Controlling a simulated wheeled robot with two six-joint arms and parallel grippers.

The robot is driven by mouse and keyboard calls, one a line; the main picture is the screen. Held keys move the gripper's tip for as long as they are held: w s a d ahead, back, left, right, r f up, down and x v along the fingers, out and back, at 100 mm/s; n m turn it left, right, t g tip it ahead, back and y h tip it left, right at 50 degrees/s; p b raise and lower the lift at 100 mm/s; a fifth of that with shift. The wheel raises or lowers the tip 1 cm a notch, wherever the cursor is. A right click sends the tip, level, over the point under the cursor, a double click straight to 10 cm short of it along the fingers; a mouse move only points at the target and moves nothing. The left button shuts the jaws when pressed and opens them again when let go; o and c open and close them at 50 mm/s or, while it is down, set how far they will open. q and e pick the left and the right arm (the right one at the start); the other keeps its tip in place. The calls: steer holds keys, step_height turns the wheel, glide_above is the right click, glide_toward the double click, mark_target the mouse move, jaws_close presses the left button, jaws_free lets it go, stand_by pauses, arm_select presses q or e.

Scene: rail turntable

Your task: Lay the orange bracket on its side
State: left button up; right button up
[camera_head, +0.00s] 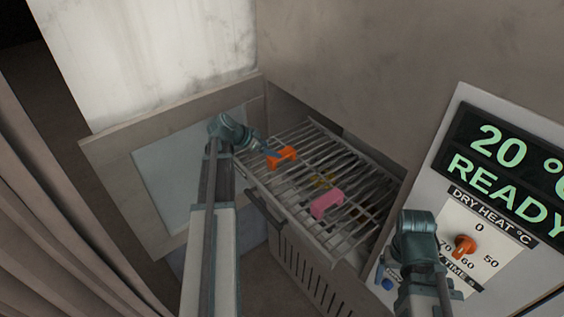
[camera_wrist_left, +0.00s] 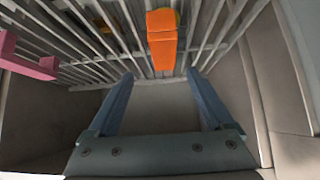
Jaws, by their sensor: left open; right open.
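The orange bracket (camera_head: 281,157) sits on the wire rack (camera_head: 318,143) near its far left end. In the left wrist view the bracket (camera_wrist_left: 162,42) is at top centre, just beyond the fingertips. My left gripper (camera_head: 265,149) is beside the bracket, with its fingers apart and nothing between them. In the left wrist view, its two blue fingers (camera_wrist_left: 160,80) point toward the rack. My right arm (camera_head: 417,250) is at the lower right by the control panel, and its fingertips are hard to make out.
A pink bracket (camera_head: 326,203) stands on the rack nearer the front. A yellowish thing (camera_head: 322,180) shows between them, apparently below the bars. A panel with a display (camera_head: 510,160) and an orange knob (camera_head: 465,245) stands at right. A wall rises behind the rack.

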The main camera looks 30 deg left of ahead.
mark_target(282, 154)
arm_select(q)
steer(key=b+x, duration=0.2)
steer(key=x, duration=0.1)
steer(key=shift+w+f, duration=0.15)
steer(key=shift+f, duration=0.3)
steer(key=shift+w+d+f, duration=0.15)
steer(key=shift+w+f, duration=0.05)
steer(key=shift+w, duration=0.1)
arm_select(e)
step_height(282, 154, down, 3)
steer(key=shift+f, duration=0.15)
arm_select(q)
steer(key=shift+w+f+b, duration=0.25)
steer(key=shift+f+b, duration=0.1)
steer(key=shift+b, duration=0.2)
steer(key=b+x, duration=0.3)
steer(key=x, duration=0.1)
steer(key=shift+a+f, duration=0.3)
steer(key=shift+w+d, duration=0.1)
steer(key=shift+r, duration=0.1)
arm_select(e)
step_height(282, 154, down, 4)
steer(key=shift+f, duration=0.1)
arm_select(q)
jaws_close()
